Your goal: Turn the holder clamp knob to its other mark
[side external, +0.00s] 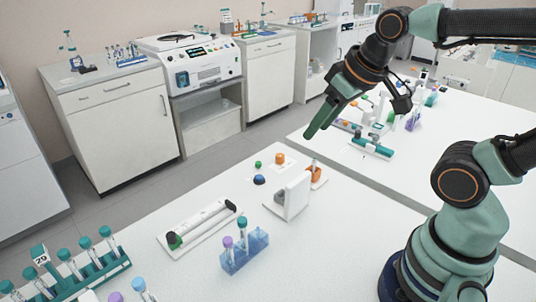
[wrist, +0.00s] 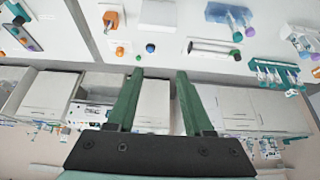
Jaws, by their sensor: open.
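A white upright holder (side external: 291,197) stands on a white base on the bench; it also shows at the top of the wrist view (wrist: 160,12). An orange part (side external: 316,173) sits beside it at its far right, and also shows in the wrist view (wrist: 110,20). This may be the clamp knob, but its marks are too small to read. My gripper (side external: 310,137) is open and empty, high above the bench and apart from the holder. Its two green fingers show spread in the wrist view (wrist: 160,73).
Orange (side external: 280,158), green (side external: 258,164) and blue (side external: 259,180) round pieces lie behind the holder. A rail device (side external: 203,225), a blue tube rack (side external: 246,253) and a teal rack (side external: 92,279) with several tubes stand to the left. Free bench lies right of the holder.

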